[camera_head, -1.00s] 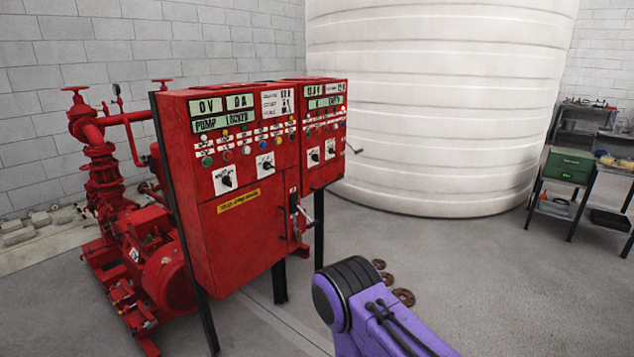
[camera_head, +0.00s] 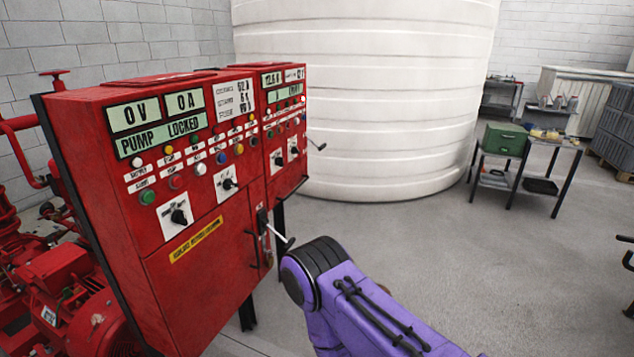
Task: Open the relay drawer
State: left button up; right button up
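A red pump control cabinet (camera_head: 205,265) stands at the left on dark legs. Its upper panel has displays reading 0 V, 0 A and PUMP LOCKED, with several buttons and rotary switches. Below is a flat red front with a yellow label (camera_head: 196,239) and a dark handle (camera_head: 254,248) at its right edge. A lever (camera_head: 274,233) sticks out beside that handle. I cannot tell which part is the relay drawer; no drawer stands open. My purple right arm shows at the bottom centre, in front of the cabinet's right side. Neither gripper is in view.
Red pump machinery (camera_head: 60,290) stands left of the cabinet. A large white tank (camera_head: 365,100) is behind it. A workbench (camera_head: 530,150) with a green box (camera_head: 504,139) is at the right. The grey floor between is largely clear.

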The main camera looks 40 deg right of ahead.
aim_at(283, 185)
jog(key=z, duration=0.6)
jog(key=i, duration=0.75)
jog(key=z, duration=0.85)
